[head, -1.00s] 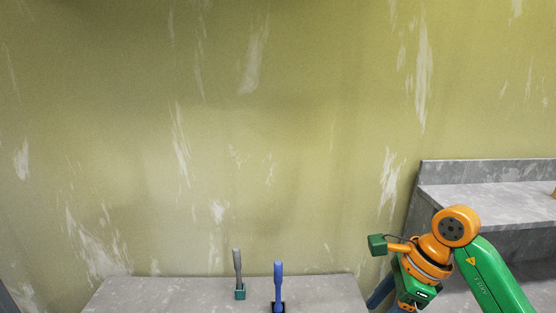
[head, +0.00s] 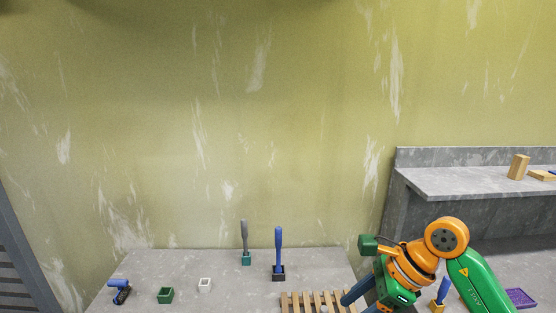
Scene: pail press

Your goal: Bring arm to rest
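My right arm comes in from the right, green and orange, with its wrist above the right side of the grey table (head: 225,292). My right gripper's dark blue fingers (head: 358,296) point down and left beside a wooden slatted rack (head: 300,302). The picture's lower edge cuts them off, so their opening and anything between them cannot be told. My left arm and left gripper are not in view.
On the table stand a grey-handled tool (head: 244,240), a blue-handled tool (head: 279,250), a blue drill (head: 120,290), a green box (head: 166,295) and a white box (head: 205,285). A grey shelf (head: 450,182) at right bears wooden blocks (head: 518,167).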

